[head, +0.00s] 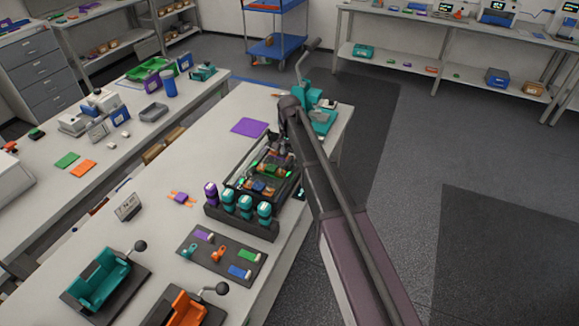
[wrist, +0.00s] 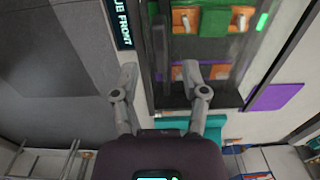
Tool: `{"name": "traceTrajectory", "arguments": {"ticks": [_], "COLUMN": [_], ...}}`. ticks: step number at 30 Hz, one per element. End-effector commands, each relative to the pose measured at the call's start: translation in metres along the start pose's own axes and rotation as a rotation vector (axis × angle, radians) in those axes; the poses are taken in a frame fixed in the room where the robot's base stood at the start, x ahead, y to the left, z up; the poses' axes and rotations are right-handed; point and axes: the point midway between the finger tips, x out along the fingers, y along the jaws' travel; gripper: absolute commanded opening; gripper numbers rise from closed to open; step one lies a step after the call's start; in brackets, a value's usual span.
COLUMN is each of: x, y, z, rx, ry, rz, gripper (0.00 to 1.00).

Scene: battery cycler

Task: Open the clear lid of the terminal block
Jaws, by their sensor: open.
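The battery cycler (head: 262,178) is a dark open tray on the bench, holding green, orange and blue parts. In the wrist view its dark frame (wrist: 217,103) surrounds green and orange blocks with orange terminal pieces (wrist: 222,71). A clear lid seems to cover these, but its edges are hard to make out. A grey upright bar (wrist: 160,45) stands at the frame's left side. My gripper (wrist: 161,76) is open and empty, its fingers on either side of the frame's left edge. In the head view my arm hides part of the cycler and the gripper's contact.
Teal and purple cylinders (head: 245,206) stand along the cycler's near side. A teal press (head: 320,117) with a lever stands behind. A purple mat (head: 250,127) lies flat on the bench. A dark board (head: 220,256) with small parts lies in front.

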Motion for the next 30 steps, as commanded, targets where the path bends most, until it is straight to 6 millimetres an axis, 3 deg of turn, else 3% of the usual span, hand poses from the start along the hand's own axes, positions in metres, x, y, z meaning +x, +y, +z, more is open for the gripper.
{"name": "traceTrajectory", "arguments": {"ticks": [15,30], "x": [0.041,0.050], "y": [0.000,0.000], "z": [0.000,0.000], "rx": [0.000,0.000], "ry": [0.000,0.000], "rz": [0.000,0.000], "gripper": [0.57,0.57]}}
